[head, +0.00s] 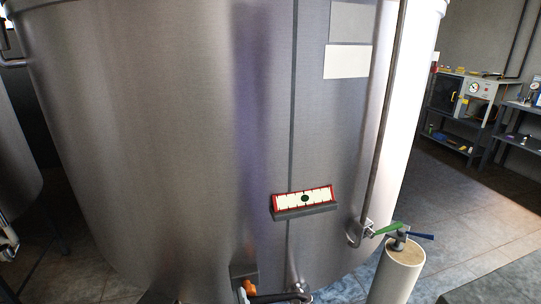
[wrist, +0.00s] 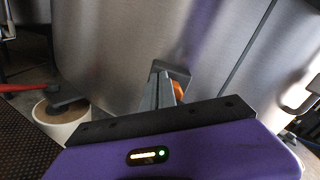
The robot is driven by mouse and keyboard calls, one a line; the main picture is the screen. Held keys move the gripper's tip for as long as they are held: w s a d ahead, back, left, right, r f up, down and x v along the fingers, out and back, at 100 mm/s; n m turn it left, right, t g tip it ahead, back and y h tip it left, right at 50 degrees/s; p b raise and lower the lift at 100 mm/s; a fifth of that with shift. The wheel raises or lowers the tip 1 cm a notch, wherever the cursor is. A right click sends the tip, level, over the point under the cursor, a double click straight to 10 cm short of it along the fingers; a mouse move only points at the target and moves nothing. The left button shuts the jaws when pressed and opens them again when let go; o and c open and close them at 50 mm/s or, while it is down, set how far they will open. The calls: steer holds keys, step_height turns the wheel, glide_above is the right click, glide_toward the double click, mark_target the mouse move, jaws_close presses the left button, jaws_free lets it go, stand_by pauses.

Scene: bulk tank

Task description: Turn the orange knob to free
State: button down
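The orange knob (head: 248,288) shows at the bottom edge of the head view, low on the front of the steel tank, beside a dark bracket (head: 243,271). The bracket (wrist: 172,67) is just beyond the fingertips. I cannot tell whether they touch it. The knob's markings are not visible.
The large steel tank (head: 160,130) fills most of the head view. A red-framed gauge plate (head: 289,200) is on its front. A pale cylinder (head: 399,272) with green and blue handles stands at right. Equipment shelves (head: 462,125) are at the back right, with open floor before them.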

steer(key=shift+f, duration=0.45)
steer(key=shift+r, duration=0.1)
steer(key=s+p, duration=0.1)
steer(key=s, duration=0.5)
steer(key=shift+d+r, duration=0.3)
steer(key=shift+d, duration=0.1)
steer(key=shift+r, duration=0.1)
stand_by(0.3)
